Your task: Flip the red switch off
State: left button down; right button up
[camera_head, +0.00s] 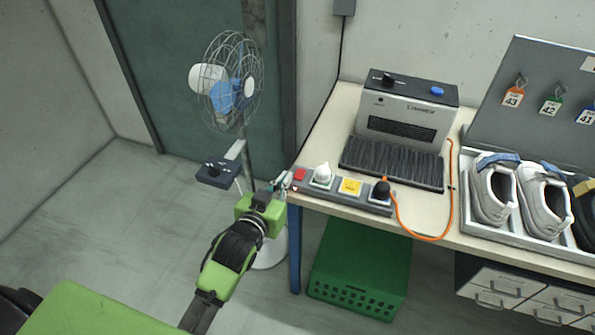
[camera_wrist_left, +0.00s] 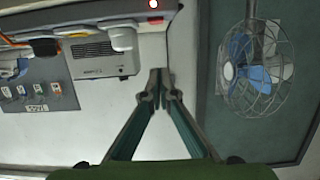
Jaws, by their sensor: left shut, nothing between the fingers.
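The red switch (camera_head: 299,174) sits at the left end of a grey power strip (camera_head: 334,196), which lies along the front left edge of the workbench in the head view. A small red light shows just below the switch, and a red light also shows at the top edge of the left wrist view. My left gripper (camera_head: 284,182) is at that end of the strip, close beside the switch; I cannot tell whether it touches. Its fingers are together and empty, also in the left wrist view (camera_wrist_left: 160,80). My right gripper is not in view.
The strip holds a white plug (camera_head: 323,174), a yellow plug (camera_head: 350,187) and a black plug (camera_head: 381,190) with an orange cable. Behind stands a grey machine (camera_head: 402,115). A fan (camera_head: 232,85) stands left. Shoes (camera_head: 494,190) sit right; a green crate (camera_head: 360,262) is below.

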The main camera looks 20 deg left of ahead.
pick_arm(q)
jog(key=p, duration=0.2)
send_over(298, 176)
jog(key=shift+s+f, duration=0.25)
jog(key=shift+f, duration=0.85)
jog(key=f, duration=0.3)
jog(key=shift+w+f, duration=0.15)
jog(key=shift+w, duration=0.05)
jog(key=shift+f, duration=0.5)
